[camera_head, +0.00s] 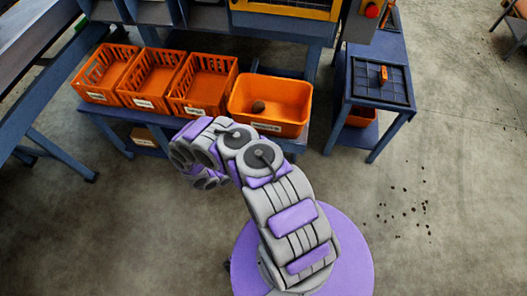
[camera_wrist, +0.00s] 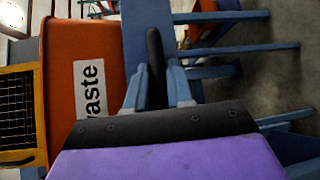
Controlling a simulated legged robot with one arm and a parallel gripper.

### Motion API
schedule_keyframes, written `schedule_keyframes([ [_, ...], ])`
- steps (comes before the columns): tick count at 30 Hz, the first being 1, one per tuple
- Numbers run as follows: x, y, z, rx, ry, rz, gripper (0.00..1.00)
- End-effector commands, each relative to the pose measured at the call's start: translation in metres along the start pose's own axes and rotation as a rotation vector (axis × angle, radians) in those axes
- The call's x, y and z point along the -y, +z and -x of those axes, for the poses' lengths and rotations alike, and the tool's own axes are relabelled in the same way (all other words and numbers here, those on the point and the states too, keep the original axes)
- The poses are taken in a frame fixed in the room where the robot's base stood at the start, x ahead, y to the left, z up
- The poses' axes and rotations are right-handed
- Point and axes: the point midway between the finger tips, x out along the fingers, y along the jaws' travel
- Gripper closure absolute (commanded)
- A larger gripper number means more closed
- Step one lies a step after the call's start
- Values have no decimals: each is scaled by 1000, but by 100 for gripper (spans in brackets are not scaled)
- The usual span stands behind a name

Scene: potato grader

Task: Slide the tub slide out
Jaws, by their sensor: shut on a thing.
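My gripper (camera_wrist: 157,82) shows in the wrist view with its two blue-grey fingers on either side of a black upright handle (camera_wrist: 154,45), shut on it. The handle stands against a blue panel (camera_wrist: 138,30), which appears to be the tub slide's front. An orange tub (camera_wrist: 88,45) with a white label reading "waste" is beside it on the left. In the head view the orange tub (camera_head: 290,128) sits at the right end of the low blue bench, with one brown potato (camera_head: 258,107) inside. My arm hides the gripper and the handle in the head view.
Several orange crates (camera_head: 205,106) stand left of the tub on the bench. A blue table (camera_head: 400,106) with a dark grid tray (camera_head: 382,90) stands to the right. Dark crumbs (camera_head: 405,212) lie on the concrete floor. The floor in front of the bench is otherwise clear.

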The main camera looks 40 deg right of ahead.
Motion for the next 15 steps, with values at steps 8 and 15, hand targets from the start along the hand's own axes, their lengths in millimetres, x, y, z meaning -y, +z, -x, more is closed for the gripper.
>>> schedule_keyframes([
  [8,6,4,1,5,-9,9,70],
  [15,4,3,0,3,-6,5,59],
])
